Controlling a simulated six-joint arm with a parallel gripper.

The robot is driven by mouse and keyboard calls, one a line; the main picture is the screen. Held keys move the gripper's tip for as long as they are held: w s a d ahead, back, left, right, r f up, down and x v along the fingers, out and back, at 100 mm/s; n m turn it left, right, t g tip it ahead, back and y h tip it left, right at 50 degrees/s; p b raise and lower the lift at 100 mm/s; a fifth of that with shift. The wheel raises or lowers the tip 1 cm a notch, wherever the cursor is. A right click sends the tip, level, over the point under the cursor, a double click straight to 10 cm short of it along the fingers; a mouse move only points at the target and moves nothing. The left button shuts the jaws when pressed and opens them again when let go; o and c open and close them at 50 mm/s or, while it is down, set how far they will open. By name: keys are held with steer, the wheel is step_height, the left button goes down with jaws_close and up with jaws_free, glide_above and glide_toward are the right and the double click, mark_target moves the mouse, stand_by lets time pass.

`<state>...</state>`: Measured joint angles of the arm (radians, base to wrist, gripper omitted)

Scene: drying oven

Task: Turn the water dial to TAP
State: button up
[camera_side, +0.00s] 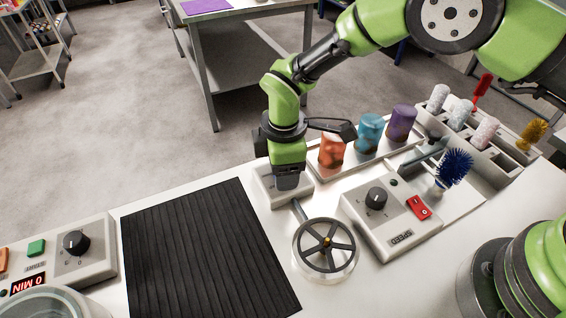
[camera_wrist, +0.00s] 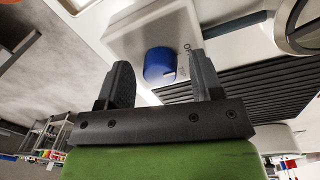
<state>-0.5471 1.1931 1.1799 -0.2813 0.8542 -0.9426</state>
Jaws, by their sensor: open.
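The water dial is a round blue knob (camera_wrist: 160,64) on a white box (camera_wrist: 128,32) in the wrist view. My gripper (camera_wrist: 160,72) is open, with one finger on each side of the blue knob. I cannot tell whether the fingers touch it. In the side view, my gripper (camera_side: 287,184) points down over the white box (camera_side: 273,201) and hides the knob.
A handwheel (camera_side: 326,249) stands just in front of the box. A speed control box (camera_side: 387,222) is to the right, and a tray with orange (camera_side: 332,149), blue (camera_side: 369,134) and purple (camera_side: 401,123) containers is behind. A black ribbed mat (camera_side: 200,255) lies left.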

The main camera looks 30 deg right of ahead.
steer(key=c, duration=0.9)
steer(key=shift+m, duration=0.3)
steer(key=m, duration=1.1)
steer(key=shift+a, duration=0.1)
steer(key=o, duration=0.9)
